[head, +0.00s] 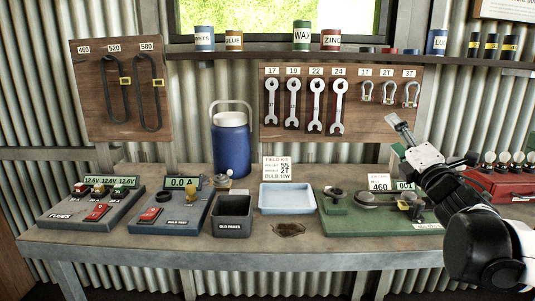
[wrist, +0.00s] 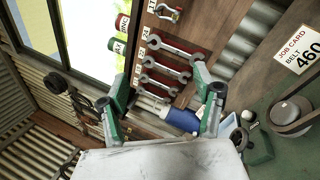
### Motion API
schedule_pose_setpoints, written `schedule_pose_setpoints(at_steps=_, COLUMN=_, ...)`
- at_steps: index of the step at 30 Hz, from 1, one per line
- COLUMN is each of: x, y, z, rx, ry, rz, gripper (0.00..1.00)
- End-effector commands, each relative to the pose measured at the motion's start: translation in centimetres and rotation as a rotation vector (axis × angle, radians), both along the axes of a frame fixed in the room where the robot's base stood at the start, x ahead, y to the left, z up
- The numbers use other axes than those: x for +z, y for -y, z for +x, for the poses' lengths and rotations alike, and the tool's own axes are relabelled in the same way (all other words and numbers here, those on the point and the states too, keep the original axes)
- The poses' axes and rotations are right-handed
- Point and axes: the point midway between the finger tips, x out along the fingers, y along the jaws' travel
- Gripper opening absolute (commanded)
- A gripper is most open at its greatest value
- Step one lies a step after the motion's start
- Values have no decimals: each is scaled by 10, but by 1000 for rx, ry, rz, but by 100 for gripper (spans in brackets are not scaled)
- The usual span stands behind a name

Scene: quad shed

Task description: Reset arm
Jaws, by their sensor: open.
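My gripper (head: 401,131) is raised above the green belt station at the right of the bench in the head view. In the wrist view its two green-and-grey fingers (wrist: 164,103) stand wide apart with nothing between them. My arm reaches in from the right edge of the head view. It covers part of the green station (head: 345,225) and its pulleys. The wrist view is tilted and looks past the fingers at the wrenches (wrist: 168,66) and the blue jug (wrist: 181,119).
The bench (head: 150,258) holds a fuse box (head: 90,212), a bulb tester (head: 168,218), a dark bin (head: 232,222), a pale blue tray (head: 287,206) and a red case (head: 500,186). Wrenches and shackles hang on the right board (head: 345,75); belts hang on the left board (head: 88,55).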

Motion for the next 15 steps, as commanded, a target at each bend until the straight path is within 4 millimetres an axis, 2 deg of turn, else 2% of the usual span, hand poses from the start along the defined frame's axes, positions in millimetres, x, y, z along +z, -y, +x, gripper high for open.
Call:
schedule_pose_setpoints(at_steps=1, x=9, y=1, z=-8, rx=-31, ry=-32, rz=123, gripper=64)
schedule_pose_setpoints(at_steps=3, x=9, y=6, z=-19, rx=-79, ry=-82, rz=308, gripper=64)
schedule_pose_setpoints(at_steps=7, x=-5, y=11, z=-45, rx=-167, ry=-186, rz=653, gripper=64)
schedule_pose_setpoints(at_steps=11, x=-34, y=5, z=-78, rx=-260, ry=-307, rz=993, gripper=64)
schedule_pose_setpoints(at_steps=15, x=-77, y=-16, z=-124, rx=-375, ry=-457, rz=1345, gripper=64)
